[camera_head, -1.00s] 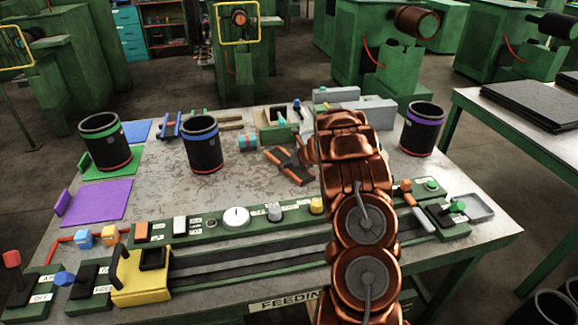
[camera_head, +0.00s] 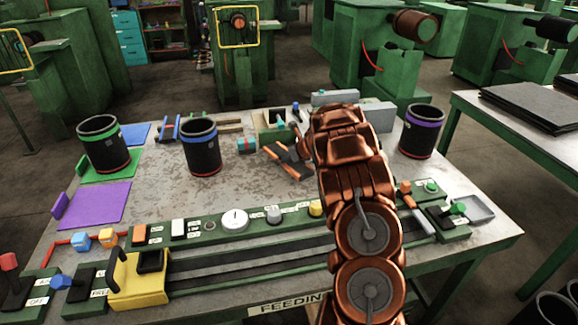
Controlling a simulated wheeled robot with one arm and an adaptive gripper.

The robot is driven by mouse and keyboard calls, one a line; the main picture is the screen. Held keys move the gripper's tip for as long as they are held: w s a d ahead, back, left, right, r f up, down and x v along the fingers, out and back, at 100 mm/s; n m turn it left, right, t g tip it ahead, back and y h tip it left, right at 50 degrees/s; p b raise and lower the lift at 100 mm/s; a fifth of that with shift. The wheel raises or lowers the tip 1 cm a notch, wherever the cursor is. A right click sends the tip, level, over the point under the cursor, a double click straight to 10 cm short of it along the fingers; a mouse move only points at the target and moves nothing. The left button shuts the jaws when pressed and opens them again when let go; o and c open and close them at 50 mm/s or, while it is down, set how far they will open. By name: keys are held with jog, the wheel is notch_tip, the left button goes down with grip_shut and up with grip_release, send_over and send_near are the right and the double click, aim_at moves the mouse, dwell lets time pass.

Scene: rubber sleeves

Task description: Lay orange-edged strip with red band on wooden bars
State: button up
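A dark strip with orange edges (camera_head: 288,161) lies flat on the grey table, slanting, just left of my arm. Its right end is close to the arm, and I cannot make out a red band on it. The pale wooden bars (camera_head: 229,124) lie farther back, behind the blue-rimmed black cup. My copper arm reaches over the table and hides most of my gripper (camera_head: 306,143). Only a small copper part shows at the arm's left side, near the strip's far end. The fingertips are hidden, and I cannot see whether they touch anything.
A blue-rimmed cup (camera_head: 201,148), a green-rimmed cup (camera_head: 103,146) and a purple-rimmed cup (camera_head: 422,132) stand on the table. A teal-and-red piece (camera_head: 247,145) lies left of the strip. A control panel with a yellow block (camera_head: 140,279) runs along the front. The table's middle is mostly clear.

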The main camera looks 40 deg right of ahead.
aim_at(278, 157)
jog(key=r, duration=0.1)
jog(key=a+r, duration=0.1)
jog(key=r, duration=0.1)
jog(key=shift+r+b, duration=0.2)
jog(key=shift+b, duration=0.15)
jog(key=shift+s+a+f+b, duration=0.1)
jog(key=shift+a+b, duration=0.1)
jog(key=shift+a, duration=0.15)
jog(key=shift+s+a+f+b, duration=0.1)
jog(key=shift+a+b, duration=0.05)
jog(key=shift+a, duration=0.2)
jog(key=a+b, duration=0.2)
jog(key=a, duration=0.3)
jog(key=s+a+b, duration=0.1)
jog(key=a+b, duration=0.1)
jog(key=a, duration=0.4)
jog(key=s+a+b, duration=0.1)
jog(key=a, duration=0.4)
jog(key=shift+s+a+r+b, duration=0.1)
jog(key=shift+s+a+b, duration=0.1)
jog(key=shift+b, duration=0.2)
jog(key=s+a+r+p, duration=0.1)
jog(key=a+r+p, duration=0.2)
jog(key=a, duration=0.8)
jog(key=s+a+r+p, duration=0.2)
jog(key=a+r+p, duration=0.1)
jog(key=a, duration=0.8)
jog(key=shift+s+a+n+p, duration=0.25)
jog(key=shift+n+p, duration=0.05)
jog(key=shift+p, duration=0.15)
